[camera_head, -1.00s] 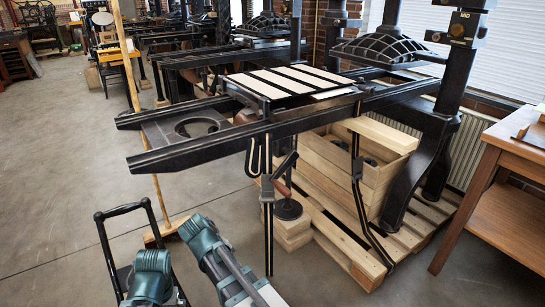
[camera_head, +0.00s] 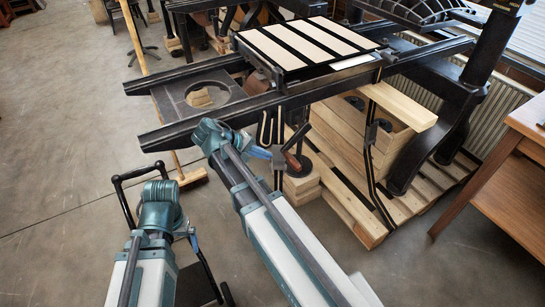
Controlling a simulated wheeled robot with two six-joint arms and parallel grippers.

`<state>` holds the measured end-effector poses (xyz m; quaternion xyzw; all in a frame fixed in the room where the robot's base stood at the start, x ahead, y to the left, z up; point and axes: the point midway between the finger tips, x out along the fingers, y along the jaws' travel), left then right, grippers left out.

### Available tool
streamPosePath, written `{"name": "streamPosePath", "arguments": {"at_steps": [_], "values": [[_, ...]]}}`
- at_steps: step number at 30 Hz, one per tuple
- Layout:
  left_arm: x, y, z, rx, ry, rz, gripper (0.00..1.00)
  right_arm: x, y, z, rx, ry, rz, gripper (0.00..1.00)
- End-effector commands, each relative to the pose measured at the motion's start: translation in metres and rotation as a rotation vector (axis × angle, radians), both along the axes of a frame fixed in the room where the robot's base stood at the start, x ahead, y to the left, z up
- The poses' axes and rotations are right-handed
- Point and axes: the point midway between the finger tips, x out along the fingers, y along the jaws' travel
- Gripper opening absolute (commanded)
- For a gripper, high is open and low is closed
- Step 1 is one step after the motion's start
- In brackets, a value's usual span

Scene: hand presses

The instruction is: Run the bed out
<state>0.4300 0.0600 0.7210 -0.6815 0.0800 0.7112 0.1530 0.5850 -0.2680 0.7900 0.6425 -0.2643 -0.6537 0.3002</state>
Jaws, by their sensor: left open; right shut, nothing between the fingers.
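The press bed (camera_head: 318,73), a flat black carriage topped with pale strips, sits on two long dark rails (camera_head: 185,130), just left of the ribbed platen (camera_head: 425,8). A dark crank with a brown wooden handle (camera_head: 292,160) hangs below the near rail. My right gripper (camera_head: 277,158) is beside the crank at the end of the teal wrist; it is shut and small in view. I cannot tell whether it touches the handle. My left gripper (camera_head: 192,238) is low at left, apart from the press, open and mostly hidden by its wrist.
A wooden box (camera_head: 395,105) on a pallet (camera_head: 352,215) stands under the press. A brown wooden table (camera_head: 525,175) is at right. A broom (camera_head: 135,35) leans by the rail ends, and a black cart handle (camera_head: 122,185) rises at lower left.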

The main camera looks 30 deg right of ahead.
Motion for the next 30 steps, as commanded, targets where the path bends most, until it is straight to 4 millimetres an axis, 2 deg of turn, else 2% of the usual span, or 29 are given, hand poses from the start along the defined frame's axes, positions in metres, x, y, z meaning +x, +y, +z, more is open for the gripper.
{"name": "streamPosePath", "arguments": {"at_steps": [1,6,15,21,30], "values": [[0.0,0.0,-0.013,0.0,0.0,0.0,1.0,-0.001,-0.007,-0.013,0.0,0.001,-0.002,0.0],[0.0,0.0,-0.038,0.0,0.0,0.0,1.0,-0.001,-0.032,-0.038,0.001,0.001,-0.004,0.0],[0.0,0.0,-0.073,0.0,0.0,0.0,1.0,0.0,-0.072,-0.073,0.001,0.0,-0.001,0.0],[0.0,0.0,-0.083,0.0,0.0,0.0,1.0,0.0,-0.086,-0.084,0.001,0.001,-0.001,0.0],[0.0,0.0,-0.085,0.0,0.0,0.0,1.0,0.001,-0.09,-0.085,0.001,0.001,0.001,0.0]]}}
